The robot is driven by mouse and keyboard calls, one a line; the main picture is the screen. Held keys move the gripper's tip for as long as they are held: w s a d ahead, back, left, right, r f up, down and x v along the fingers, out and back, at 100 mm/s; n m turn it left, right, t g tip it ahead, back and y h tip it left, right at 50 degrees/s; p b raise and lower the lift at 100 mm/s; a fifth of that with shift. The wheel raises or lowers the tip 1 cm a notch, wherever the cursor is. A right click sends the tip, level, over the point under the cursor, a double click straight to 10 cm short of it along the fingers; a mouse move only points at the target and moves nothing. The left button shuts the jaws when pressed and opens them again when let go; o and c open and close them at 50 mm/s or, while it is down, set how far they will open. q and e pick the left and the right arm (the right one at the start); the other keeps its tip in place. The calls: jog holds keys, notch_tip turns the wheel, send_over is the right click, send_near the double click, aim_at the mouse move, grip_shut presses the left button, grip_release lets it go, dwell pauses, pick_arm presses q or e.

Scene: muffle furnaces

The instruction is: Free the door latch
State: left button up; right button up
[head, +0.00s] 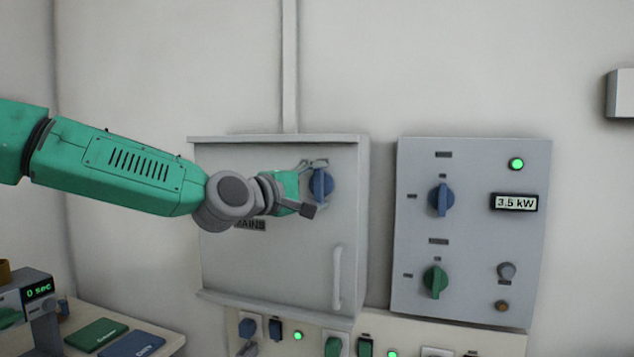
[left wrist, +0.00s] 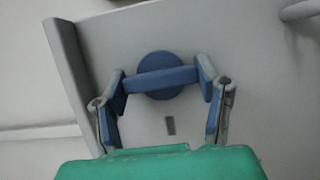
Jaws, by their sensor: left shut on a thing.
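The grey mains cabinet (head: 275,265) hangs on the wall with its door closed. A blue latch knob (head: 322,188) sits high on the door, near its right edge. In the left wrist view the knob (left wrist: 160,92) is a round base with a bar lying almost level across it. My left gripper (head: 315,184) reaches the knob from the left. Its two fingers are shut on the bar, one at each end, as the left wrist view (left wrist: 163,80) shows. A pale door handle (head: 338,278) stands lower on the door. My right gripper is out of view.
To the right is a grey control panel (head: 470,285) with a blue knob (head: 441,199), a green knob (head: 435,281) and a "3.5 kW" display (head: 515,202). A row of switches (head: 365,346) runs below the cabinet. A bench (head: 165,338) with coloured pads is at lower left.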

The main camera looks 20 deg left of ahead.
pick_arm(q)
jog(key=shift+f, duration=0.35)
jog(key=o, duration=1.1)
jog(key=shift+o, duration=0.3)
jog(key=shift+r, duration=0.1)
jog(key=shift+s, duration=0.15)
jog(key=v, duration=1.1)
jog(key=shift+a, duration=0.3)
jog(key=shift+s+d, duration=0.1)
jog(key=shift+s, duration=0.05)
